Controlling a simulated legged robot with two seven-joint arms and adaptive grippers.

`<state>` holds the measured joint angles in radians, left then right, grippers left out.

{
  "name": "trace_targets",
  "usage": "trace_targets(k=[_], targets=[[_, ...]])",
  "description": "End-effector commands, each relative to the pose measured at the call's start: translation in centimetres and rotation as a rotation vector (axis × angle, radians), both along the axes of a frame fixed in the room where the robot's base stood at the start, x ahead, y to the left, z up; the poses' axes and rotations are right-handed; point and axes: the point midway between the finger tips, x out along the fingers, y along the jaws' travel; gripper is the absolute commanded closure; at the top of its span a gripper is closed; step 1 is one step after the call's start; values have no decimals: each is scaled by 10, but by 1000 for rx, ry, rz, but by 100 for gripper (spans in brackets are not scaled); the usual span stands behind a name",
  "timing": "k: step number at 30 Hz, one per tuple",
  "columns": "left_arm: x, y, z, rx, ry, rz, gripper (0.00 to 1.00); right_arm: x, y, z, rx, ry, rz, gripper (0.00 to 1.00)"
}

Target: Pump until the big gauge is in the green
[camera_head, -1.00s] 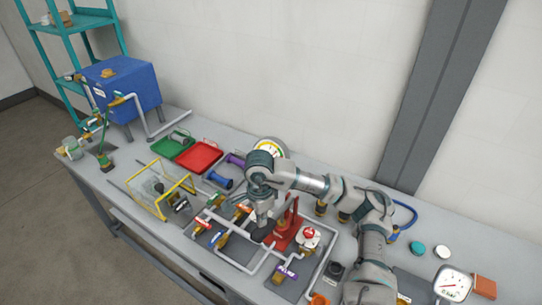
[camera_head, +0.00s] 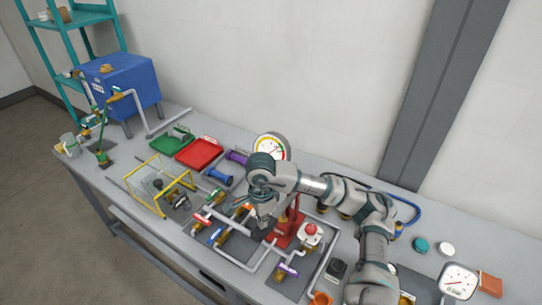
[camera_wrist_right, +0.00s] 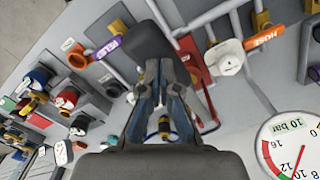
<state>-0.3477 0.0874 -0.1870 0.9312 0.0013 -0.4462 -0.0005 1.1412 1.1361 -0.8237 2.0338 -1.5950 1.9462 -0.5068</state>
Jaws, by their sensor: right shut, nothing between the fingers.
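The big round gauge (camera_head: 270,148) stands at the back of the bench, its coloured scale partly hidden by my right arm. A dial with red and green marks (camera_wrist_right: 292,150) is cut off at the lower right of the wrist view; I cannot tell its reading. The red pump (camera_head: 283,236) stands mid-bench; its red body also shows in the wrist view (camera_wrist_right: 196,72). My right gripper (camera_head: 262,217) is shut and empty beside the pump. In the wrist view its fingertips (camera_wrist_right: 152,64) are close to a black grip (camera_wrist_right: 135,38); contact is unclear. My left gripper is out of view.
Pipes and coloured valves crowd the bench around the pump. A smaller white gauge (camera_head: 458,280) stands at front right. A green tray (camera_head: 172,139), red tray (camera_head: 199,153) and yellow frame (camera_head: 160,185) lie left. A blue tank (camera_head: 121,80) stands at the back left.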

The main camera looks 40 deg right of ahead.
Motion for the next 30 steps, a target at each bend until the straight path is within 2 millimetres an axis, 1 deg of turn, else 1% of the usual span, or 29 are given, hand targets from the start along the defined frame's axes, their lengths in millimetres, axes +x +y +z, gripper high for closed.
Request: trace_targets(k=[1, 5, 11, 13, 22, 24, 30], targets=[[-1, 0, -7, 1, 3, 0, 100, 0, -1, -9, -2, 4, -1, 100], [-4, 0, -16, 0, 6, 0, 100, 0, -1, -21, -2, 5, -1, 100], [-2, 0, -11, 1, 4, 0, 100, 0, -1, -14, -1, 2, -1, 100], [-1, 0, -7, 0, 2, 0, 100, 0, -1, -10, -2, 1, -1, 100], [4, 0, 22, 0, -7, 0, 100, 0, 0, 31, -1, 1, -1, 100], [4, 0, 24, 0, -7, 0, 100, 0, 1, 33, -1, 2, -1, 100], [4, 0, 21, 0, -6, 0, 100, 0, 0, 31, -2, 4, -1, 100]])
